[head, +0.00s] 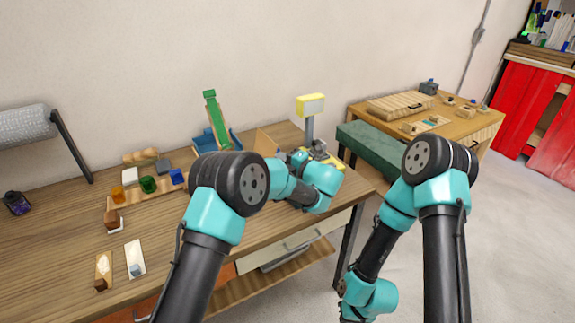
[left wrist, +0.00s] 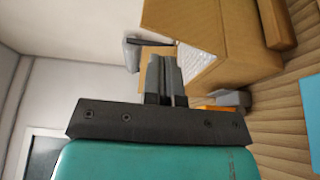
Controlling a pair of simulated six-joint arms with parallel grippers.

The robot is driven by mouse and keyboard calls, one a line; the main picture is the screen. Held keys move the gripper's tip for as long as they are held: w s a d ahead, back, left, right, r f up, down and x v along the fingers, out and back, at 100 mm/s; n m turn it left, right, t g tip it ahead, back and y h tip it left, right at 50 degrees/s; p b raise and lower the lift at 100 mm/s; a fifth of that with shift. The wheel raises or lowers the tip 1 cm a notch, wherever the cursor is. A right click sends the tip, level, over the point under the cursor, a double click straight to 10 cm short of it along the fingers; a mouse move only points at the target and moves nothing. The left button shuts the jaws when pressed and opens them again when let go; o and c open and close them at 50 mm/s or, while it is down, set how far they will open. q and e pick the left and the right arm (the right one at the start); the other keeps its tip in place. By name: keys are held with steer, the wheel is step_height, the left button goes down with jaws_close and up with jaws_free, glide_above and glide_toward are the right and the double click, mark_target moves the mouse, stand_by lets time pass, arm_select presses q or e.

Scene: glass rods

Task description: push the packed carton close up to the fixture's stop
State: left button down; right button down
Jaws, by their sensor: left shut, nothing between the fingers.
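The packed carton (left wrist: 243,38) is brown cardboard and fills the upper middle of the left wrist view, with white bubbly packing (left wrist: 195,62) at its open side. In the head view a brown cardboard panel (head: 265,143) shows behind my left arm; the rest is mostly hidden. My left gripper (left wrist: 167,72) is shut and empty, with its fingertips close beside the carton's open side. I cannot tell whether they touch it. The fixture's stop cannot be made out clearly. My right arm hangs at the right of the head view, with its gripper out of the picture.
A yellow-headed grey post (head: 310,104) stands behind my left wrist. A green ramp-like piece (head: 215,118) with a blue base stands at the wall. Small blocks and cards lie on the left of the wooden table (head: 60,245). A green-topped bench (head: 380,151) stands at the right.

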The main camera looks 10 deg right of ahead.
arm_select(q)
steer(key=shift+w, duration=0.95)
steer(key=shift+w, duration=0.1)
steer(key=shift+w+a, duration=0.1)
steer(key=shift+w, duration=0.85)
steer(key=shift+s, duration=0.15)
glide_toward(275, 150)
steer(key=s+d, duration=0.2)
steer(key=s, duration=0.3)
steer(key=shift+w+a+f, duration=0.15)
